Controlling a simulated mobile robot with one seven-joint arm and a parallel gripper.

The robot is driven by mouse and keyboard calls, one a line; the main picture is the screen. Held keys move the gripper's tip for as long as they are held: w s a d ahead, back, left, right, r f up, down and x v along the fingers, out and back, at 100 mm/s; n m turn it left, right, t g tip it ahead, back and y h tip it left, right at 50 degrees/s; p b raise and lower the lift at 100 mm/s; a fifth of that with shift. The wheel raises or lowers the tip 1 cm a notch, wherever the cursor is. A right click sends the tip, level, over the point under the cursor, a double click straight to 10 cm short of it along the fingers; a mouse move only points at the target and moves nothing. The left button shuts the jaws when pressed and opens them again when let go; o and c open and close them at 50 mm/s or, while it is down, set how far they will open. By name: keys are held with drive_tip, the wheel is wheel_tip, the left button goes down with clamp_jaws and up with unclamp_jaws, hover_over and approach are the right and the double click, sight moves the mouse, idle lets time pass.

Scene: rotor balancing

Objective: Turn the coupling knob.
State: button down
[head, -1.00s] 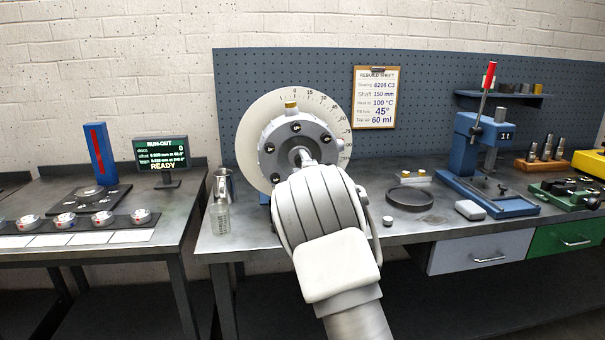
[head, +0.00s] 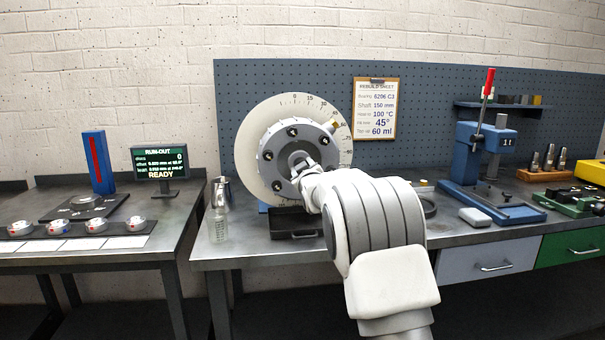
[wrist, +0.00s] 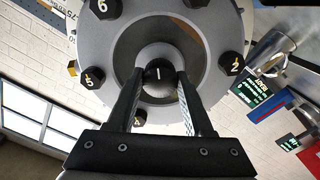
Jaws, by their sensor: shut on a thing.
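The coupling knob (wrist: 158,77) is a small round grey and dark piece with a pale mark, at the centre of the grey flange (wrist: 97,45). Numbered dark bolts ring it in the wrist view. My gripper (wrist: 159,82) is shut on the knob, one finger on each side. In the head view the flange (head: 270,140) stands in front of a white graduated disc (head: 262,113), with a brass plug (head: 333,125) at its upper right. My gripper (head: 302,166) meets the flange's centre there, and my wrist hides part of the knob.
A black tray (head: 291,233) sits below the disc. A glass bottle (head: 218,228) and a metal cup (head: 229,187) stand to its left. A blue press (head: 465,160) stands on the right. A dark ring (head: 430,208) lies partly behind my arm.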

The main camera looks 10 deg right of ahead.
drive_tip(key=shift+m+b, duration=1.35)
drive_tip(key=shift+m, duration=2.55)
drive_tip(key=shift+c, duration=1.5)
unclamp_jaws()
drive_tip(key=shift+s, duration=0.15)
drive_tip(key=s+p, duration=0.1)
drive_tip(key=s, duration=1.6)
drive_tip(key=shift+s, duration=0.2)
